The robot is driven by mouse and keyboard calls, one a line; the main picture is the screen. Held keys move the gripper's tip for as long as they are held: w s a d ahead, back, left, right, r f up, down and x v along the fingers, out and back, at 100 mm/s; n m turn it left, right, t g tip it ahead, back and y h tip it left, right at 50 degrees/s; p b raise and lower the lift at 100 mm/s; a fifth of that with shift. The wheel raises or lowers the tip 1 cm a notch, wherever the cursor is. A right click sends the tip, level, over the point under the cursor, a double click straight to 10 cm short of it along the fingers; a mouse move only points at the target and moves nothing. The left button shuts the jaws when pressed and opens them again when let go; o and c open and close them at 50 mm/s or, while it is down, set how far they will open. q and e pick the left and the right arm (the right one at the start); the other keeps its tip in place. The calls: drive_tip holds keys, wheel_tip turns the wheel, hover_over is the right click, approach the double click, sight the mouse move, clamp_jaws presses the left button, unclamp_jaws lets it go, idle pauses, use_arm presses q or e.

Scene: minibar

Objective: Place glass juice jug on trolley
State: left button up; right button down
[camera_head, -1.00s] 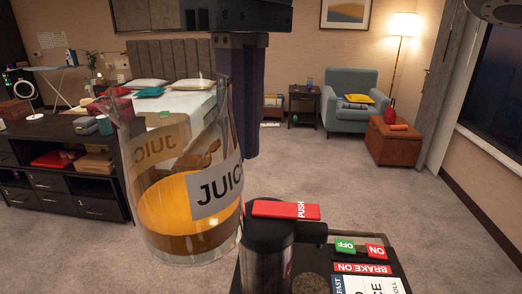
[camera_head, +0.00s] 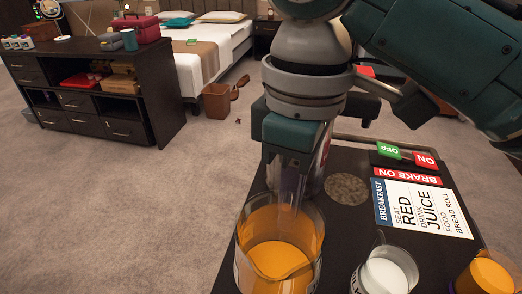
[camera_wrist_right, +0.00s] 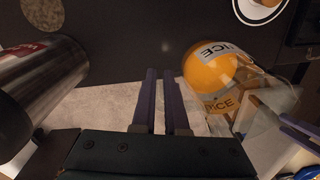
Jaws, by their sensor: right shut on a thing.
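The glass juice jug (camera_head: 305,225) holds orange juice and is at the front left of the dark trolley (camera_head: 420,255), overlapping its left edge in the head view. I cannot tell whether its base rests on the trolley. My right gripper (camera_head: 288,190) reaches down at the jug's far rim and is shut on the jug. In the right wrist view the fingers (camera_wrist_right: 156,90) are close together, with the jug (camera_wrist_right: 210,70) and its JUICE label just to their right; the held part is hard to see.
A metal flask (camera_wrist_right: 45,80) stands behind my right gripper. A glass of milk (camera_head: 385,275) and a juice glass (camera_head: 485,275) stand at the front right. A breakfast card (camera_head: 420,205) and a round coaster (camera_head: 347,188) lie on the trolley. Carpet is clear at left.

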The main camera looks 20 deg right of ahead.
wheel_tip(320, 180, down, 15)
drive_tip(key=b, duration=0.4)
drive_tip(key=shift+f, duration=0.1)
drive_tip(key=c, duration=1.4)
unclamp_jaws()
drive_tip(key=shift+f, duration=0.15)
drive_tip(key=o, duration=0.5)
drive_tip(key=shift+c, duration=0.2)
